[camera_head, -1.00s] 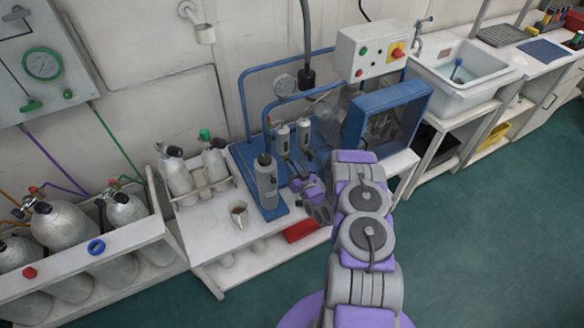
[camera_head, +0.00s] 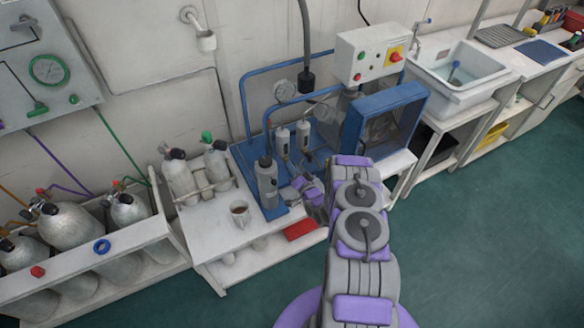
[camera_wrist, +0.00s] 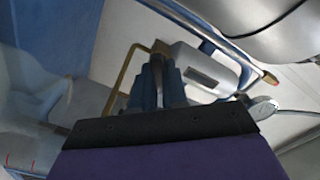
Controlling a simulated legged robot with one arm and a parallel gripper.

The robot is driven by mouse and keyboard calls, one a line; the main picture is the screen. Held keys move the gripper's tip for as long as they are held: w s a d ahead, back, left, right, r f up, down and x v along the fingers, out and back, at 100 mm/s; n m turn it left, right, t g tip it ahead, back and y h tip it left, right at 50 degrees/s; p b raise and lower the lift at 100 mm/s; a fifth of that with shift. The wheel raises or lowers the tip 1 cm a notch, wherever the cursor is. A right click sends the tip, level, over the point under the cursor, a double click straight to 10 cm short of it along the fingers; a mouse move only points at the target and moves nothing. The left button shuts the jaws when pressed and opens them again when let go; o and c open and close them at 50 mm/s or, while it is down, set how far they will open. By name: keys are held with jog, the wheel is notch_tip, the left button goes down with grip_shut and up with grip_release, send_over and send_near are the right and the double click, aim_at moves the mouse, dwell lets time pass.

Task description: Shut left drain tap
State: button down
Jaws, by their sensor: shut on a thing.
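Two slim grey filter cylinders, the left one (camera_head: 283,141) and the right one (camera_head: 303,134), stand on the blue compressor frame. My gripper (camera_head: 303,183) is low in front of them, right of a larger grey cylinder (camera_head: 267,182). The left drain tap is too small and covered to make out in the head view. In the wrist view my gripper's fingers (camera_wrist: 160,75) are close together on a small part at their tips, seemingly the tap, mostly hidden by the fingers. A bent brass-coloured tube (camera_wrist: 122,78) runs beside them.
A blue guard box (camera_head: 388,118) stands right of my gripper, below a white control box (camera_head: 370,55). A cup (camera_head: 239,213) sits on the white bench's front left. A red item (camera_head: 300,229) lies below. Open green floor (camera_head: 480,240) is at right.

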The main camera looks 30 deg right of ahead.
jog(key=shift+s+d+f+m, duration=0.1)
jog(key=shift+f+m, duration=0.05)
jog(key=shift+m, duration=1.75)
jog(key=shift+f+m, duration=0.1)
jog(key=shift+m, duration=1.8)
jog(key=c, duration=1.1)
grip_release()
jog(key=shift+d, duration=0.15)
jog(key=shift+c, duration=0.2)
jog(key=s+p, duration=0.3)
jog(key=s, duration=1.4)
jog(key=shift+d, duration=0.3)
jog(key=shift+s, duration=0.1)
